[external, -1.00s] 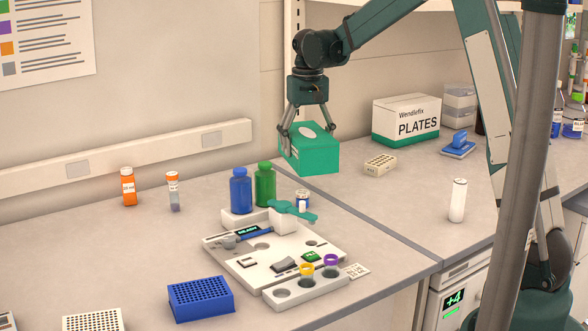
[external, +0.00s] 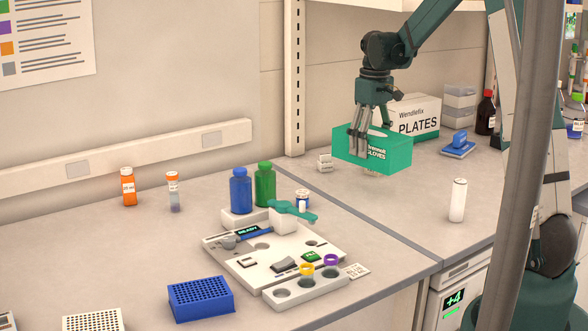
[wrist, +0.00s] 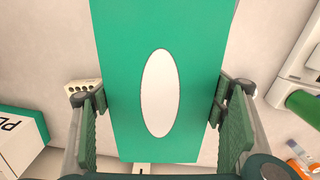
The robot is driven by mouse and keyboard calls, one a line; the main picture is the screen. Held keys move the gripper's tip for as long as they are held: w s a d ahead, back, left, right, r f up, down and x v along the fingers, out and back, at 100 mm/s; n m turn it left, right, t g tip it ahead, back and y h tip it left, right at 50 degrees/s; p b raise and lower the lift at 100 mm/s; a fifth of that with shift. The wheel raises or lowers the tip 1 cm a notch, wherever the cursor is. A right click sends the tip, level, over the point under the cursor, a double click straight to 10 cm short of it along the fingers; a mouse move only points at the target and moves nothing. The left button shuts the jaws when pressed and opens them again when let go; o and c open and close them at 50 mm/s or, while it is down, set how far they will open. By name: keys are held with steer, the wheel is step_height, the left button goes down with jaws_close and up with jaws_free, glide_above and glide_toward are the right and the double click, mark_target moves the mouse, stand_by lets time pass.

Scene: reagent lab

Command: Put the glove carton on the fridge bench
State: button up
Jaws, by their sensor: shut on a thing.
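The glove carton (external: 400,155) is a green box lettered "GLOVES". My gripper (external: 360,148) is shut on it, with one finger on each side. The carton appears held in the air above the right-hand bench (external: 400,205), which has a fridge (external: 456,302) showing "+4" under it. In the wrist view the carton (wrist: 115,60) fills the middle, its white oval opening facing the camera, between the two finger pads. The carton hides most of a pale rack and part of the plates box in the external view.
The white and green PLATES box (external: 418,118) stands close behind the carton. A small white item (external: 325,162) lies to its left. A blue-topped item (external: 459,145), a dark bottle (external: 486,112) and a white cylinder (external: 458,200) stand to the right. The bench front is largely clear.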

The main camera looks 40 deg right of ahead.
steer(key=shift+n, duration=0.8)
steer(key=s+d, duration=0.1)
steer(key=d, duration=0.1)
steer(key=s+d, duration=0.2)
steer(key=shift+r+p, duration=0.15)
steer(key=shift+p, duration=0.25)
steer(key=s+d+n+p, duration=0.1)
steer(key=s+d+n, duration=0.3)
steer(key=d, duration=0.5)
steer(key=s+d+n+p, duration=0.2)
steer(key=s+d+n, duration=0.3)
steer(key=d, duration=0.4)
steer(key=s+d+n+p, duration=0.2)
steer(key=s+d+n, duration=0.2)
steer(key=d, duration=0.5)
steer(key=shift+s+d+n, duration=0.25)
steer(key=shift+n, duration=0.55)
steer(key=shift+f, duration=3.2)
steer(key=shift+f, duration=0.1)
steer(key=shift+f+p, duration=0.3)
steer(key=shift+f, duration=1.45)
steer(key=shift+f, duration=0.2)
